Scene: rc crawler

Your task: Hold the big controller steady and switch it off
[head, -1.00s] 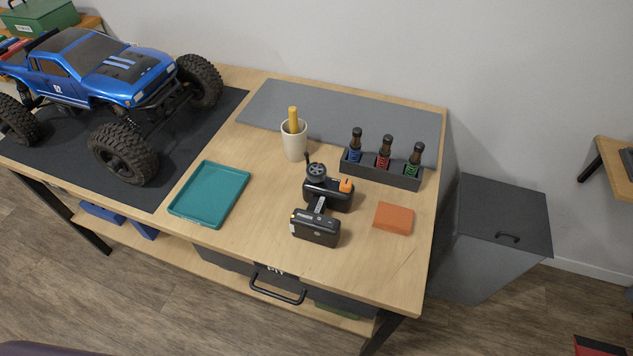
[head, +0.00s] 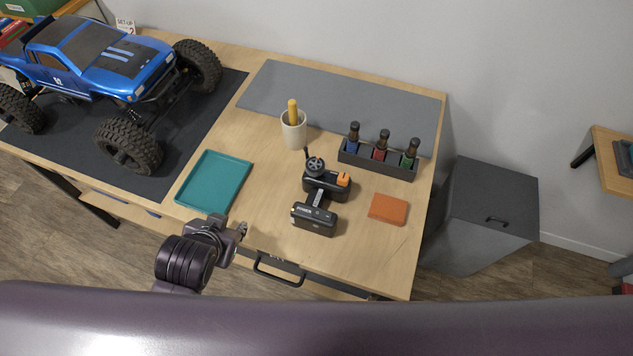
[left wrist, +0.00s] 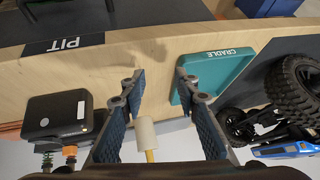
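The big controller (head: 318,200) is black, with a wheel, an orange tab and a block-shaped base, and it stands on the wooden table. In the left wrist view its dark base (left wrist: 58,120) shows at the left, with a white label. My left gripper (head: 242,230) is at the table's front edge, left of the controller and apart from it. In the left wrist view its two fingers (left wrist: 158,82) are spread with nothing between them. The switch cannot be made out clearly. My right gripper is in neither current view.
A teal tray (head: 213,182) marked CRADLE lies left of the controller. Behind are a cup (head: 293,131) with a yellow handle and a rack (head: 377,167) of bottle-like parts. A blue truck (head: 100,62) fills the table's left end.

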